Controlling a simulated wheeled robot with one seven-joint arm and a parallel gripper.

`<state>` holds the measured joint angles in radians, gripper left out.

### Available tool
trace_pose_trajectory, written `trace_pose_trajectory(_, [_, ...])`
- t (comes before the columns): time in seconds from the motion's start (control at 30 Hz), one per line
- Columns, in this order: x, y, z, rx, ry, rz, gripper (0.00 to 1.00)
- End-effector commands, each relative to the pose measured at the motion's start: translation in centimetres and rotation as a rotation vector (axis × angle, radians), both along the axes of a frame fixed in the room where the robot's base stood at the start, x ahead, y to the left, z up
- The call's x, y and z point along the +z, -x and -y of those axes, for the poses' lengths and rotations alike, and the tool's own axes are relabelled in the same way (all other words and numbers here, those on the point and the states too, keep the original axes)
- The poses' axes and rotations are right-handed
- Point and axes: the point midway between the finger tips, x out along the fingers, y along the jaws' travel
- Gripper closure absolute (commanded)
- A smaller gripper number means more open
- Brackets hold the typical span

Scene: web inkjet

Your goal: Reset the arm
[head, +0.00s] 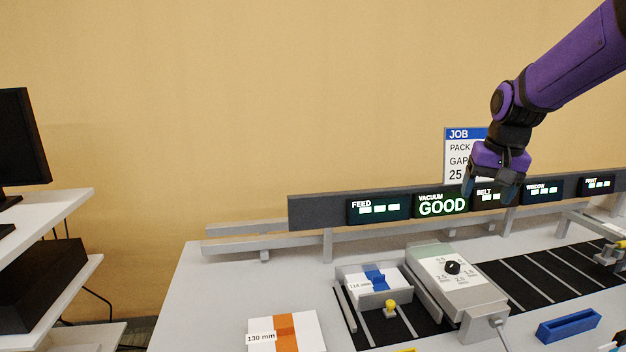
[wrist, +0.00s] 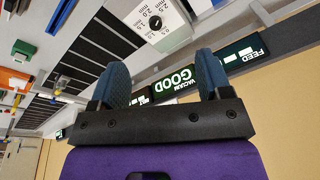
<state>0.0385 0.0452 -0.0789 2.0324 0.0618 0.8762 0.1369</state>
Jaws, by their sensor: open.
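My purple arm reaches in from the upper right in the head view. My gripper (head: 490,187) hangs with its fingers pointing down, in front of the display bar near the BELT screen, above the machine. In the wrist view my gripper (wrist: 162,82) shows two blue fingers spread well apart with nothing between them. The gripper is open and empty. The VACUUM screen (head: 441,206) reads GOOD; it also shows upside down in the wrist view (wrist: 174,80), beyond the fingers.
A grey box with a black dial (head: 452,268) stands on the machine, beside a white stack with a blue band (head: 378,276). A stack with an orange band (head: 286,334) lies at the front. A blue tray (head: 568,326) sits at right. A job sign (head: 459,160) stands behind. Shelves (head: 60,215) are at left.

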Motion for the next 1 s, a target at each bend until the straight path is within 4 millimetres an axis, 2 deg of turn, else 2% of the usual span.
trace_pose_trajectory(0.03, [1.2, 1.7, -0.5, 0.016, 0.002, 0.021, 0.29])
trace_pose_trajectory(0.2, [3.6, 6.8, -1.7, 0.067, 0.013, 0.07, 0.29])
trace_pose_trajectory(0.43, [5.5, 13.9, -3.1, 0.137, 0.037, 0.137, 0.29])
trace_pose_trajectory(0.6, [5.7, 19.1, -3.9, 0.184, 0.059, 0.186, 0.29])
trace_pose_trajectory(0.8, [5.1, 24.3, -4.5, 0.235, 0.088, 0.238, 0.29])
trace_pose_trajectory(1.0, [4.3, 27.1, -4.8, 0.263, 0.108, 0.266, 0.29])
